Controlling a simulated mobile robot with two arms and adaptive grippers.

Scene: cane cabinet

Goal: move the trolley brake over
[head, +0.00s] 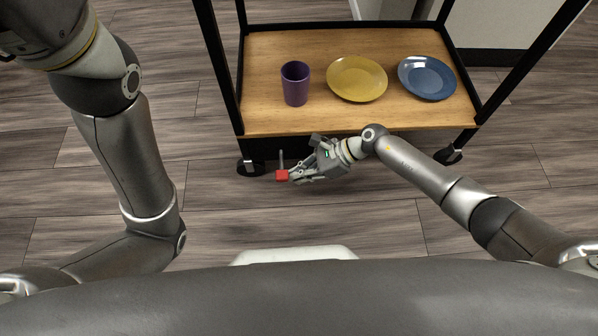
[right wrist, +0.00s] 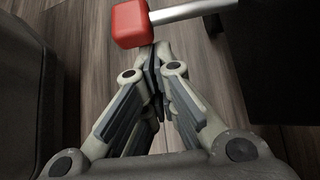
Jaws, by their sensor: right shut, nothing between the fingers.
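The trolley (head: 262,128) has a black frame and a wooden shelf. A red block-shaped knob (head: 282,175) on a thin grey lever, which looks like the brake, shows low in front of the trolley's left side. In the right wrist view the red knob (right wrist: 131,23) sits at the end of a light grey rod (right wrist: 190,12), just past my fingertips. My right gripper (head: 294,176) is shut and empty, with its tips right at the knob; I cannot tell whether they touch. My left arm is at the left, its gripper out of view.
On the shelf stand a purple cup (head: 295,84), a yellow plate (head: 357,79) and a blue plate (head: 427,78). Black castors show at the front left (head: 251,168) and front right (head: 449,155). The wooden floor (head: 90,220) to the left is clear.

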